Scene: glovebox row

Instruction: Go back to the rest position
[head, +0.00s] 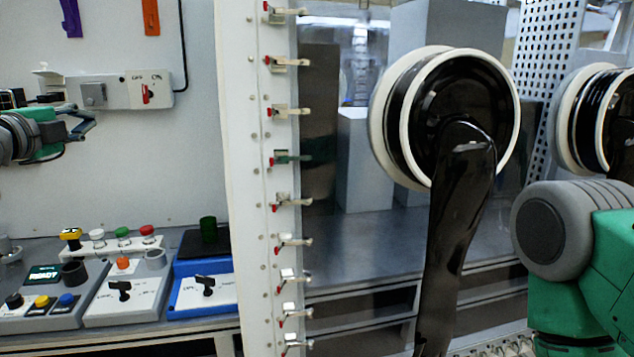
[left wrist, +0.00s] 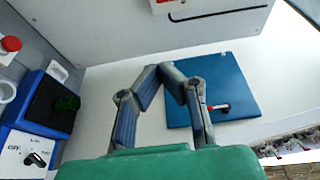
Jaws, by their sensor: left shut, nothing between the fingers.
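My left gripper (head: 84,122) is at the far left of the head view, in front of the pale wall and above the control boxes. It is shut and empty. In the left wrist view its two fingers (left wrist: 163,72) meet at the tips, with a blue panel (left wrist: 240,75) with a red-tipped lever behind them. My right gripper is not in view. A green and grey arm link of mine shows at the right edge of the head view.
Control boxes (head: 120,292) with buttons and knobs stand on the bench below my left gripper. A switch box (head: 120,92) hangs on the wall beside it. A white frame with latches (head: 262,180) and a black glove port (head: 455,110) stand to the right.

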